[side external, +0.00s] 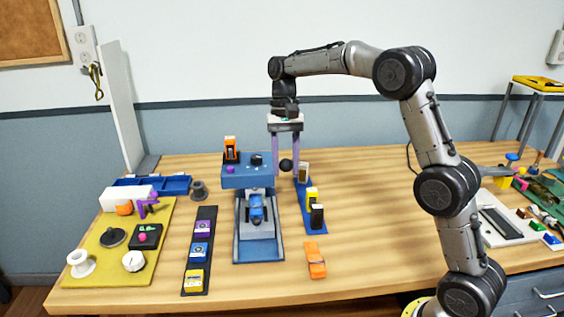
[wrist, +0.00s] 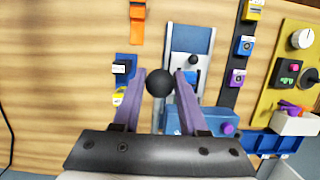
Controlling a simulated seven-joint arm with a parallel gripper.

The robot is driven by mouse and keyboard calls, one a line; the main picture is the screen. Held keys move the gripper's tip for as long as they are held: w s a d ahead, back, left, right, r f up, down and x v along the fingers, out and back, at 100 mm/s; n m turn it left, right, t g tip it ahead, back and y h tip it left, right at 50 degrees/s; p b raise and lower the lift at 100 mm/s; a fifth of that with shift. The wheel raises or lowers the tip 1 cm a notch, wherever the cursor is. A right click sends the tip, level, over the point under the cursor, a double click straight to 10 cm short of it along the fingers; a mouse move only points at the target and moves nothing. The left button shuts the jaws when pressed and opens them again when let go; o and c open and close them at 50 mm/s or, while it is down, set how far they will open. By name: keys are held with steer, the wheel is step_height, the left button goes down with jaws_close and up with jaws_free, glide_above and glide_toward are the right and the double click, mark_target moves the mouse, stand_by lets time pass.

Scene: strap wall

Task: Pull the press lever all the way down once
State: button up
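The blue press (side external: 248,178) stands near the middle of the bench, with a blue and grey base (side external: 258,248). Its lever ends in a round black knob (side external: 286,165) on the right side of the press head. The press also shows in the wrist view (wrist: 188,120), right of the knob (wrist: 160,82). My gripper (side external: 285,172) points down, its two purple fingers on either side of the knob at fingertip level. The knob fills the gap between the fingertips, which look closed on it. The lever arm behind the knob is mostly hidden.
A blue strip with several small blocks (side external: 316,213) lies right of the press. An orange block (side external: 315,260) lies in front. A dark strip with switches (side external: 200,255) and a yellow board (side external: 103,262) are on the left. The bench right of the orange block is clear.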

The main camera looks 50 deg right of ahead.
steer(key=shift+c, duration=1)
steer(key=shift+s+a+x, duration=0.1)
steer(key=shift+x, duration=0.75)
steer(key=shift+s+a+x, duration=0.1)
steer(key=shift+x, duration=2.55)
